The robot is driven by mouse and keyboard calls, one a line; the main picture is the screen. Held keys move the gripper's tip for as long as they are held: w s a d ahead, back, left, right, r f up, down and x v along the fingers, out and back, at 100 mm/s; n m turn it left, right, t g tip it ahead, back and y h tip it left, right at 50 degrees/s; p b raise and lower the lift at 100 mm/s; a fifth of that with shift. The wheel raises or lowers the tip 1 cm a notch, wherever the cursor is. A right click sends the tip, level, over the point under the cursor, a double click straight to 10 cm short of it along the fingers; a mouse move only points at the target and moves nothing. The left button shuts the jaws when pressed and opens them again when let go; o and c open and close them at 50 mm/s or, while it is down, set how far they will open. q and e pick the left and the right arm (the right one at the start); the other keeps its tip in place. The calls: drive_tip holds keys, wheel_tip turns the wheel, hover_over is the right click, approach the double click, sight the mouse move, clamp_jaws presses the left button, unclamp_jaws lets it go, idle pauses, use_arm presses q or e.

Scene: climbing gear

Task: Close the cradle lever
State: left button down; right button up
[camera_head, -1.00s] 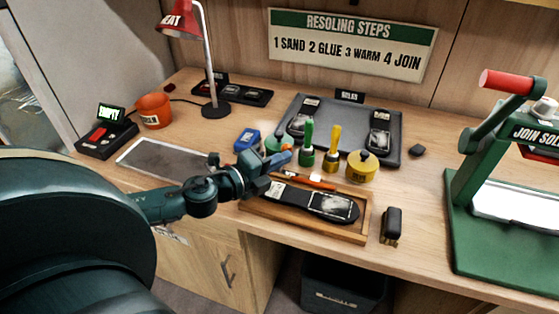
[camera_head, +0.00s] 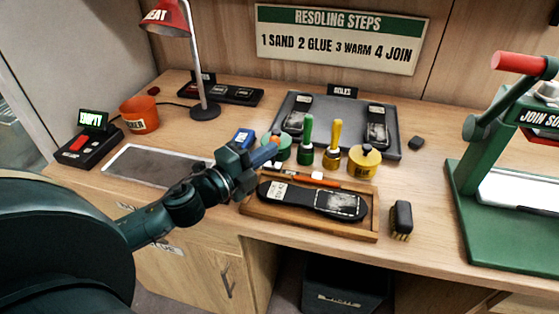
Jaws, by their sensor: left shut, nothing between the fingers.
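The wooden cradle (camera_head: 365,228) lies near the front edge of the bench with a black shoe (camera_head: 308,199) in it. An orange-red bar (camera_head: 325,182) with a small white piece runs along its back side; it looks like the cradle lever, but I cannot tell whether it is open or closed. My left gripper (camera_head: 268,150) is shut and empty, above the back left of the cradle. It partly hides the bar's left end and the green pot behind. My right gripper is not in view.
A green-handled tool (camera_head: 307,140), a yellow-handled tool (camera_head: 333,145) and a yellow pot (camera_head: 363,163) stand close behind the cradle. A brush (camera_head: 402,219) lies to its right. A green press (camera_head: 480,180) stands at the far right. A grey tray (camera_head: 395,150) is behind.

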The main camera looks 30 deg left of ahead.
use_arm(q)
drive_tip(key=shift+a, duration=0.4)
drive_tip(key=shift+a+f, duration=0.1)
drive_tip(key=shift+a, duration=0.1)
drive_tip(key=shift+s+a, duration=0.1)
idle(1.1)
idle(0.7)
